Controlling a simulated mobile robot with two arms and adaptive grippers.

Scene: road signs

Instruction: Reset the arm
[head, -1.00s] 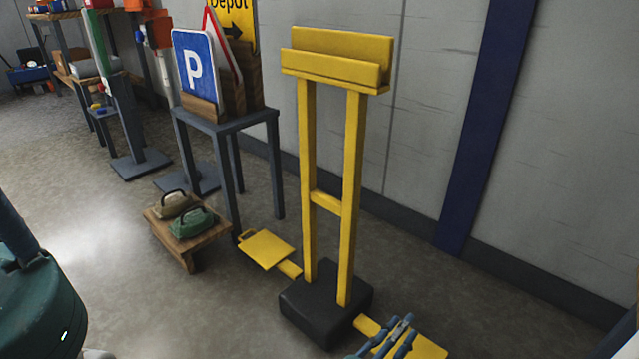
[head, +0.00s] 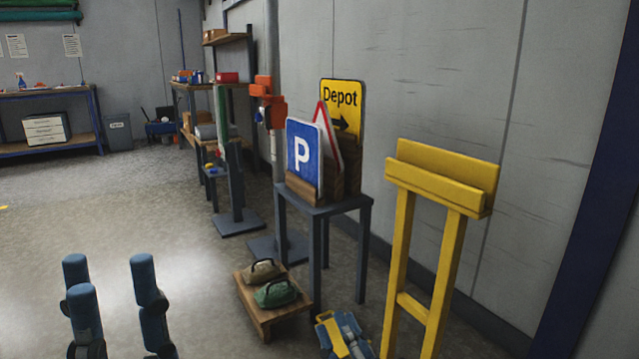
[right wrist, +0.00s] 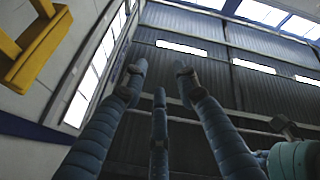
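My left gripper (head: 112,290) is at the lower left of the head view. Its blue fingers point up and stand apart, with nothing between them. My right gripper (head: 343,335) seems to be the small blue shape at the bottom edge of the head view, in front of yellow parts beside the yellow stand (head: 410,270). In the right wrist view its fingers (right wrist: 159,80) point up towards the roof, spread apart and empty. Part of the yellow stand (right wrist: 38,50) shows at the upper left there.
A grey table (head: 322,208) holds a blue parking sign (head: 303,157), a triangular sign (head: 329,138) and a yellow Depot sign (head: 343,108). A low wooden platform (head: 265,318) bears a tan and a green bag (head: 276,293). The floor (head: 130,215) at the left is clear.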

